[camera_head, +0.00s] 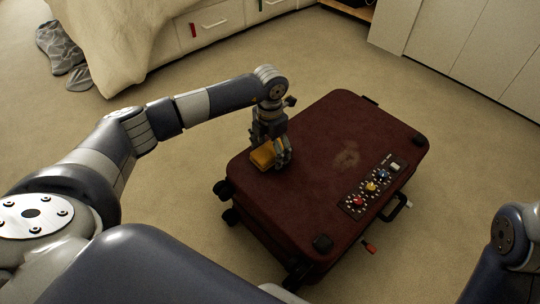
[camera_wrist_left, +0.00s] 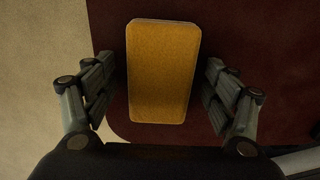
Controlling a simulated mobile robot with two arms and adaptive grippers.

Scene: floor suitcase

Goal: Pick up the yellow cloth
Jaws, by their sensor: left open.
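The yellow cloth (camera_head: 263,156) is a small rounded block lying on top of the dark red suitcase (camera_head: 320,130), close to its left corner. It also shows in the left wrist view (camera_wrist_left: 162,72), lengthwise between the fingers. My left gripper (camera_head: 272,155) points down over the cloth and hides part of it in the head view. In the left wrist view, the left gripper (camera_wrist_left: 160,100) is open, with one finger on each side of the cloth and a gap showing on both sides. My right gripper is not in view; only part of my right arm shows.
The suitcase lies flat on the beige carpet (camera_head: 440,220). A panel (camera_head: 370,187) with coloured knobs sits on its top near the handle (camera_head: 397,207). A bed (camera_head: 130,40) and grey cloth (camera_head: 60,50) are at the back left.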

